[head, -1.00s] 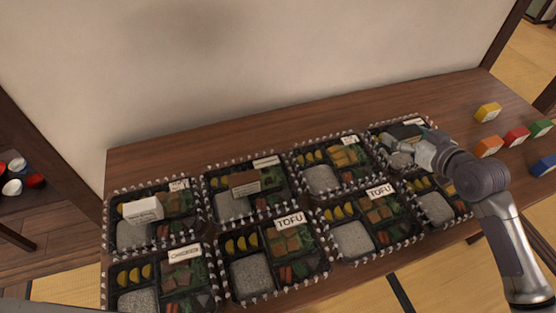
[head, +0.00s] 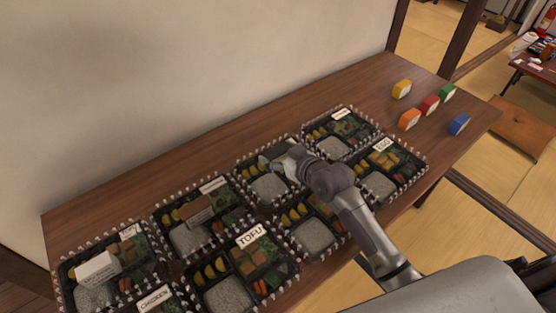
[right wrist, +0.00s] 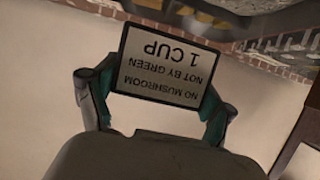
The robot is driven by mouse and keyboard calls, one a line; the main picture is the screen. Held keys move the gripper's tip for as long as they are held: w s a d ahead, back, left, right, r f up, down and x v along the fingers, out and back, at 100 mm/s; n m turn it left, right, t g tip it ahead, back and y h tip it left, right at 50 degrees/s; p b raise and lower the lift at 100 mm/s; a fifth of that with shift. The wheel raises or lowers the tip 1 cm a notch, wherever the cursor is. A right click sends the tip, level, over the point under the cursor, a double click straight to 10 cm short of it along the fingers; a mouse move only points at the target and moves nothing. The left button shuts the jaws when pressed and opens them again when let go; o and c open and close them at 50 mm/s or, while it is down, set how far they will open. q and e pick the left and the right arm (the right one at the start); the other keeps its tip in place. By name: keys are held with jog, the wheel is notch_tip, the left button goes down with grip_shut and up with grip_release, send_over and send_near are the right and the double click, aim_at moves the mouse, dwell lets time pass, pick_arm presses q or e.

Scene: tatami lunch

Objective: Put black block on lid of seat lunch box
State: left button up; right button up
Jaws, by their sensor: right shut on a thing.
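My right gripper (head: 272,158) is over the third lunch box (head: 244,183) of the back row in the head view. In the right wrist view it (right wrist: 158,92) is shut on a dark-edged block (right wrist: 165,65) with a white label reading "NO MUSHROOM NOT BY GREEN 1 CUP". In the head view the gripper mostly hides this block. Several black lunch boxes stand in two rows, with food showing; labels include TOFU (head: 250,236), CHICKEN (head: 154,298) and EGG (head: 382,145). I cannot tell which one is the seat lunch box. My left gripper is out of view.
A white block (head: 98,268) lies on the back-left box and a brown block (head: 197,211) on the box beside it. Yellow (head: 401,89), orange (head: 409,119), red (head: 430,105), green (head: 447,92) and blue (head: 459,124) blocks stand at the table's right end.

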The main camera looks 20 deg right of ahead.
jog(key=shift+f, duration=1.55)
jog(key=shift+f, duration=0.2)
jog(key=o, duration=1)
jog(key=shift+r, duration=0.2)
jog(key=v, duration=1.2)
